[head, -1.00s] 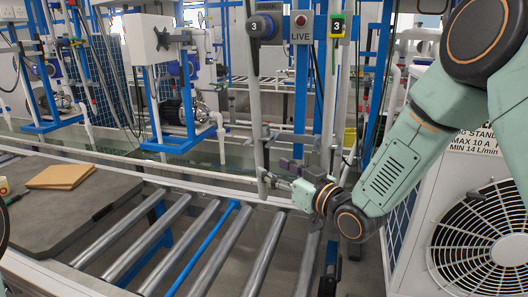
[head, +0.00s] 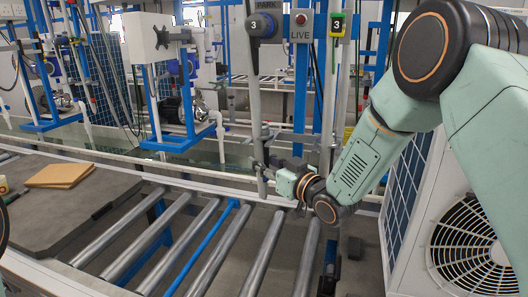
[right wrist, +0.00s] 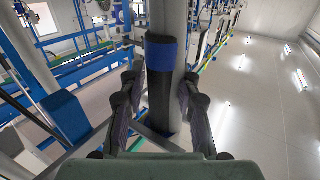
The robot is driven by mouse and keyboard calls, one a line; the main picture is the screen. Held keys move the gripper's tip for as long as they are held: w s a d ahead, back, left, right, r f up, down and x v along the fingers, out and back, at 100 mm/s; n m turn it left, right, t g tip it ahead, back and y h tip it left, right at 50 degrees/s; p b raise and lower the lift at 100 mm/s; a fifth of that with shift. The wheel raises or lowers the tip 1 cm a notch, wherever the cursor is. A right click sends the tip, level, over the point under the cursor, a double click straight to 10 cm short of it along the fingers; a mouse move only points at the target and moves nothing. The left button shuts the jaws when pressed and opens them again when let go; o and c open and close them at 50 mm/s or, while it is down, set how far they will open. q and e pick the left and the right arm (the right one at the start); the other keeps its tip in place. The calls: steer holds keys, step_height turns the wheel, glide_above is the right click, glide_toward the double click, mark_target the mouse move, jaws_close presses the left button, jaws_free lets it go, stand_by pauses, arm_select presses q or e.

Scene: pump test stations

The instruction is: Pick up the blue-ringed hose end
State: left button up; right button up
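In the right wrist view, a blue ring (right wrist: 161,52) sits on an upright grey and black hose end (right wrist: 161,95). The fingers of my right gripper (right wrist: 160,84) stand on either side of the black part below the ring. Gaps show between the fingers and the hose, so the gripper looks open around it. In the head view, my right gripper (head: 264,172) is at the lower part of a grey upright below the PARK 3 sign; the blue ring cannot be made out there. My left gripper is not in view.
A roller conveyor (head: 183,222) lies below, with a dark board (head: 60,210) and brown pads (head: 60,175) at left. A white fan unit (head: 425,215) stands close to my right arm.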

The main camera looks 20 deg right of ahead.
steer(key=shift+c, duration=0.7)
steer(key=shift+a, duration=0.25)
jaws_close()
steer(key=shift+w+d+r, duration=0.1)
steer(key=shift+d+r, duration=0.05)
